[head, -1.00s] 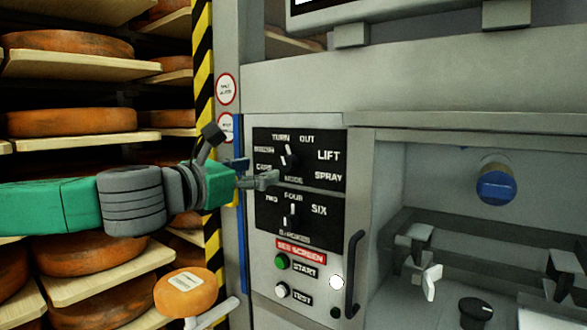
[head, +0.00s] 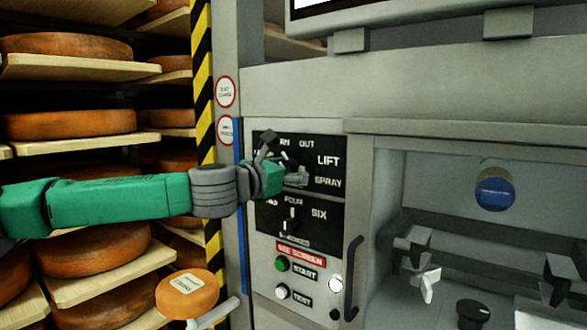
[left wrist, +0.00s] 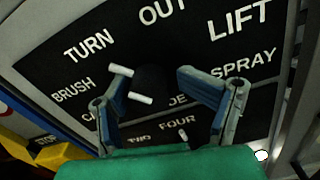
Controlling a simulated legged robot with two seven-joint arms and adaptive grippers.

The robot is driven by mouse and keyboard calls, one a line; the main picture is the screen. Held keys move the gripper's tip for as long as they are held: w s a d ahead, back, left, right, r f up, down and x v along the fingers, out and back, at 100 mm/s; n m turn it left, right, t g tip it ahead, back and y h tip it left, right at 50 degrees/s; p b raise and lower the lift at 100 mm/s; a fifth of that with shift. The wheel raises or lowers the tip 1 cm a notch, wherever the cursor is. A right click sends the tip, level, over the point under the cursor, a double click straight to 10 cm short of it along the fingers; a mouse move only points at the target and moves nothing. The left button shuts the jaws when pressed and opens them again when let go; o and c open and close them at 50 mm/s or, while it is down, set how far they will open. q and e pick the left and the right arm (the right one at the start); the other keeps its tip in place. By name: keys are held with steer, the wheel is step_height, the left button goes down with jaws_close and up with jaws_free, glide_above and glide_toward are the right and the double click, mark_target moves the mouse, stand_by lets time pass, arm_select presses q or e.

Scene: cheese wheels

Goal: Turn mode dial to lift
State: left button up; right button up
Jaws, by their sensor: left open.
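The mode dial is a dark knob on the black upper label plate of the machine. In the left wrist view the dial (left wrist: 152,80) shows between my fingers, with a short white mark on its lower left. The word LIFT (head: 329,160) is printed to the right of the dial, above SPRAY; LIFT also shows at the upper right of the left wrist view (left wrist: 239,20). My left gripper (head: 297,172) is open at the dial, its fingers on either side of it (left wrist: 154,74). Whether they touch it I cannot tell. In the head view the gripper partly hides the dial. My right gripper is out of view.
Below is a second dial (head: 292,218) marked TWO, FOUR, SIX. Under it are a green START button (head: 282,264), a white TEST button (head: 282,291) and a dark vertical handle (head: 353,275). Cheese shelves (head: 70,64) stand at left; an open machine bay is at right.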

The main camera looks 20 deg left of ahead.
arm_select(q)
steer(key=shift+a+f, duration=0.15)
steer(key=shift+a, duration=0.55)
steer(key=c, duration=0.9)
steer(key=shift+s+a, duration=0.15)
steer(key=shift+c, duration=1.1)
steer(key=shift+r, duration=0.25)
